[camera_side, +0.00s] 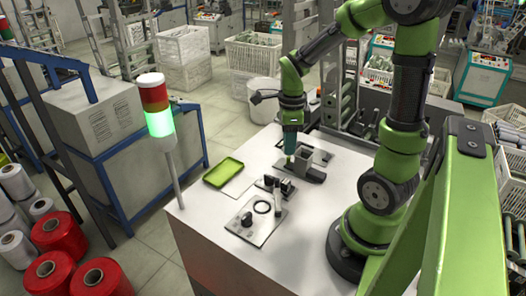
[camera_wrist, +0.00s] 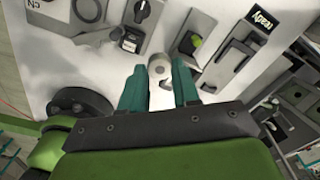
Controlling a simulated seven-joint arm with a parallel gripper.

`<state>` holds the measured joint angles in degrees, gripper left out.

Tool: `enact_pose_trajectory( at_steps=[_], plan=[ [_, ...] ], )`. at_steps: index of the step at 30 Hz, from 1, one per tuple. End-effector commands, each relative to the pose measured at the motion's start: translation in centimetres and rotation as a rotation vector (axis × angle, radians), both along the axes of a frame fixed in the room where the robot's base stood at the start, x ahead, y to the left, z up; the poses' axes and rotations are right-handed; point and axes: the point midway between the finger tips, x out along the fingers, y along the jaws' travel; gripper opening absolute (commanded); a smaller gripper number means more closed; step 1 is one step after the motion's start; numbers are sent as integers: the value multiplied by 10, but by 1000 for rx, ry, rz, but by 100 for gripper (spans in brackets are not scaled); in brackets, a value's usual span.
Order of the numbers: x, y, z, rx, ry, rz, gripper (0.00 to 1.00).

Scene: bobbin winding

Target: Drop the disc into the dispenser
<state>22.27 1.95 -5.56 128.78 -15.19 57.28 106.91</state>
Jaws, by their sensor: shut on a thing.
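My gripper (camera_side: 290,157) points down over the white table, just left of a grey open-topped box fixture (camera_side: 314,171) that looks like the dispenser. In the wrist view the two teal fingers (camera_wrist: 160,80) are shut on a small pale round piece, the disc (camera_wrist: 160,66), which shows between the fingertips. The side view is too small to show the disc clearly. I cannot tell the exact gap between the disc and the table.
A shallow green tray (camera_side: 223,172) lies at the table's left. A grey plate (camera_side: 262,222) with a black ring and knob sits at the front, with small black blocks (camera_side: 277,184) behind it. A signal tower (camera_side: 157,115) glows green at the table's left edge.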

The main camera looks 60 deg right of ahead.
Motion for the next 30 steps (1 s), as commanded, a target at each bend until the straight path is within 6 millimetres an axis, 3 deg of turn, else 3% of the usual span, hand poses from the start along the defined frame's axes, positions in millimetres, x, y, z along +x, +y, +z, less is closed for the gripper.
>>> enact_pose_trajectory(
  at_steps=[3,9,30],
  plan=[
    [-14,-32,12,-2,-2,-10,14],
    [-26,-52,20,-2,-1,-1,14],
    [-26,-53,-20,-1,0,1,14]
  ],
)
